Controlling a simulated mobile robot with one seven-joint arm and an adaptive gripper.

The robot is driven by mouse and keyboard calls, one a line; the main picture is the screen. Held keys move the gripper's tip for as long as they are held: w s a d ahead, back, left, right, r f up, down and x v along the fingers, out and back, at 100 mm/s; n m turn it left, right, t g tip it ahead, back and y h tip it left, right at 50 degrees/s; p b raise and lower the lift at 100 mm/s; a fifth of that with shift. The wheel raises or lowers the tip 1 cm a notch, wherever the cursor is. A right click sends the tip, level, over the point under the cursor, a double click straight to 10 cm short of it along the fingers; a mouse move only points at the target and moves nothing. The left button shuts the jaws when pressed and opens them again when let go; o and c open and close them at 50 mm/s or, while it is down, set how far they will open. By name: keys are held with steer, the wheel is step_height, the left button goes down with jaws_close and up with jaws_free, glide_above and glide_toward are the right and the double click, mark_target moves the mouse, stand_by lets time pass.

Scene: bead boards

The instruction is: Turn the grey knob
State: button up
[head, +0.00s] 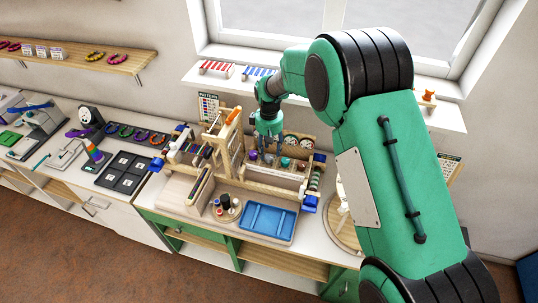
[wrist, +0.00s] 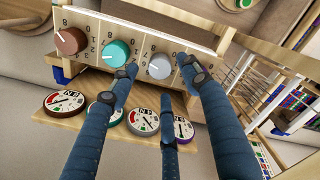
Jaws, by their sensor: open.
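In the wrist view the grey knob (wrist: 159,66) sits on a pale, numbered panel (wrist: 140,32), right of a teal knob (wrist: 116,53) and a brown knob (wrist: 70,41). My gripper (wrist: 160,82) is open, its blue fingers spread. One fingertip shows on the left of the grey knob, one on the right, and a third below it. The knob is not gripped, and I cannot tell whether any finger touches it. Its pointer setting is too small to read. In the head view my gripper (head: 268,139) is at the wooden bead stand.
A wooden board below the panel holds round dials with brown (wrist: 64,103), teal, grey (wrist: 143,121) and purple (wrist: 182,130) rims. My right finger covers the panel's right part. Wooden frames and racks stand at right. In the head view a blue tray (head: 268,221) lies in front.

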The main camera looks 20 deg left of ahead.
mark_target(269, 156)
steer(key=shift+f, duration=1.7)
steer(key=c, duration=1.2)
steer(key=shift+o, duration=0.2)
steer(key=shift+m, duration=0.5)
steer(key=m, duration=0.2)
steer(key=shift+m+b, duration=0.3)
steer(key=shift+b, duration=0.05)
steer(key=shift+m, duration=1.7)
steer(key=shift+r, duration=0.1)
